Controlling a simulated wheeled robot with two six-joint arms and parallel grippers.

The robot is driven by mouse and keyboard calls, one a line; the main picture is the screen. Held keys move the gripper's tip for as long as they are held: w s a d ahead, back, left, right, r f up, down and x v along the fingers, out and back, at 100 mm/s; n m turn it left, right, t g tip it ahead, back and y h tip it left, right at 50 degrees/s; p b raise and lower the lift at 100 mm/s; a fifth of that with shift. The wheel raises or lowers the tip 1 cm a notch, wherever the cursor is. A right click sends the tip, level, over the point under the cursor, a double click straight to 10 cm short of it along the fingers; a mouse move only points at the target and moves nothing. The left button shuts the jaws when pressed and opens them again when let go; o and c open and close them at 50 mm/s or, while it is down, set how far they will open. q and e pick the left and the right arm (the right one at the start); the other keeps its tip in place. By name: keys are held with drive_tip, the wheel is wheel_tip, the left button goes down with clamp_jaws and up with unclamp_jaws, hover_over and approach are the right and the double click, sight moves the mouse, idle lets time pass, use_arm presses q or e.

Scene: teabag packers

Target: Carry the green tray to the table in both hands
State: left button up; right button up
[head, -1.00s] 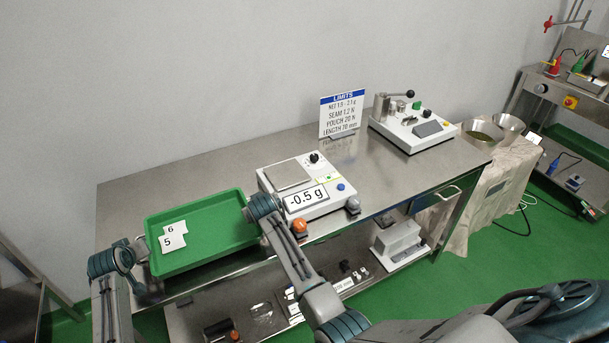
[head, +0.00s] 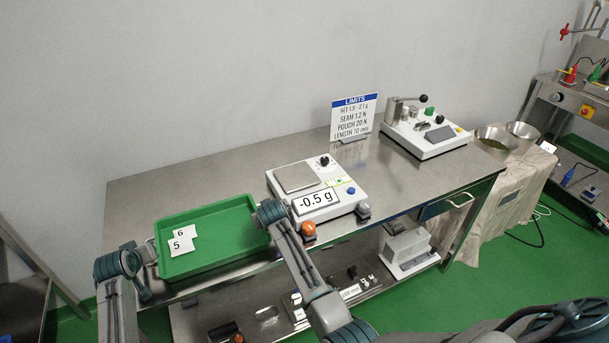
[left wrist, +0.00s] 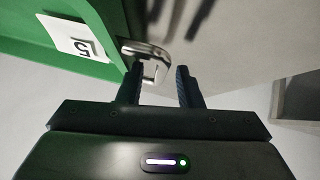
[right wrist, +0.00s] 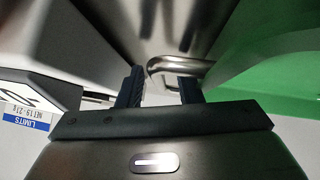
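The green tray (head: 212,232) appears to rest level on the left end of the steel table (head: 140,190), near its front edge. Two white cards marked 6 and 5 (head: 181,246) lie in it. My left gripper (left wrist: 160,85) is open at the tray's left end. The metal handle (left wrist: 148,58) there shows just ahead of its fingertips, closer to the left finger. My right gripper (right wrist: 160,90) is open at the tray's right end. The other metal handle (right wrist: 180,65) shows ahead of its fingertips. In the head view my arms hide both handles partly.
A scale (head: 297,176) reading -0.5 g stands close to the tray's right. Behind it are a limits sign (head: 353,117) and a seal tester (head: 425,135). Metal bowls (head: 497,138) stand on a covered stand at right. A lower shelf (head: 200,315) holds small items.

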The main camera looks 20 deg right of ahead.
drive_tip(key=shift+s+a+r, duration=0.1)
drive_tip(key=shift+s+r, duration=0.25)
use_arm(q)
drive_tip(key=v, duration=1)
drive_tip(key=shift+s, duration=0.2)
use_arm(e)
drive_tip(key=v, duration=1.1)
use_arm(q)
drive_tip(key=shift+r, duration=0.1)
use_arm(e)
drive_tip(key=shift+s, duration=0.1)
